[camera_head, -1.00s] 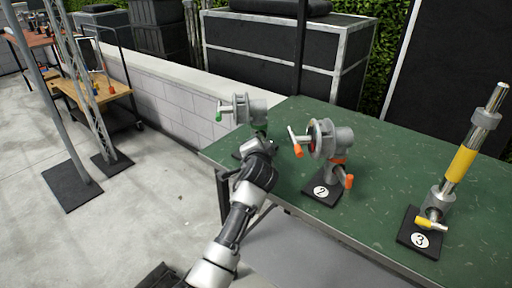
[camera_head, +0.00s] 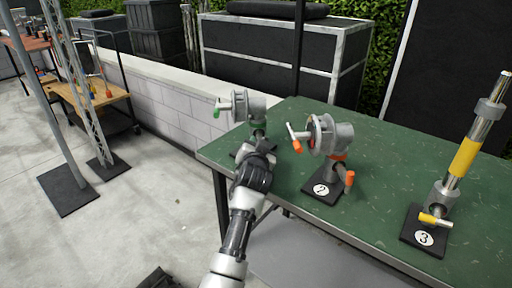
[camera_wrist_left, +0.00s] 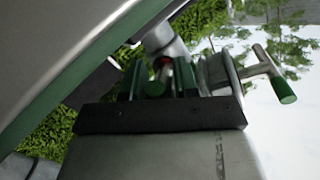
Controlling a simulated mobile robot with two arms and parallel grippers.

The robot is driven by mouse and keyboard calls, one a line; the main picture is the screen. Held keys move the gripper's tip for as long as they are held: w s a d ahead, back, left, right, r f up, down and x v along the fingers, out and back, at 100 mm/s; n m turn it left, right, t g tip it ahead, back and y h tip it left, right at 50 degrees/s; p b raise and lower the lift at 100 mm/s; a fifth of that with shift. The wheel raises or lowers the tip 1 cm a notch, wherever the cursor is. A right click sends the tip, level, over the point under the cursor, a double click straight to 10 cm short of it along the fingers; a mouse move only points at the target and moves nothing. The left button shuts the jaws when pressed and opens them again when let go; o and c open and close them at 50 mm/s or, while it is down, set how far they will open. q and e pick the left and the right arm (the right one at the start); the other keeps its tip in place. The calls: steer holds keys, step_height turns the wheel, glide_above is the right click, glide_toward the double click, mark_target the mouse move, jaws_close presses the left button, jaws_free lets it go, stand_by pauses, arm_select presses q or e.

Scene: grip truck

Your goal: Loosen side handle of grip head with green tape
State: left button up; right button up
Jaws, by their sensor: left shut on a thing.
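The grip head with green tape (camera_head: 256,108) stands on a dark base at the left end of the green table. Its T-handle with a green tip (camera_head: 217,112) points left; it also shows in the wrist view (camera_wrist_left: 283,90). My left gripper (camera_head: 260,150) is at the lower part of this grip head, over its base. In the wrist view, the green-ended side handle (camera_wrist_left: 156,87) sits between the fingers of my left gripper (camera_wrist_left: 158,82), which is shut on it. My wrist hides part of the base and the side handle in the head view. My right gripper is out of view.
On the green table (camera_head: 400,150), an orange-taped grip head (camera_head: 332,138) on base 2 stands close to the right. A yellow-taped stand (camera_head: 462,160) on base 3 is further right. A low wall (camera_head: 165,105) and black cases (camera_head: 275,60) are behind.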

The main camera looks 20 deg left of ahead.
arm_select(q)
steer(key=shift+d+f, duration=0.15)
steer(key=o, duration=1)
steer(key=shift+w, duration=0.1)
steer(key=shift+c, duration=0.2)
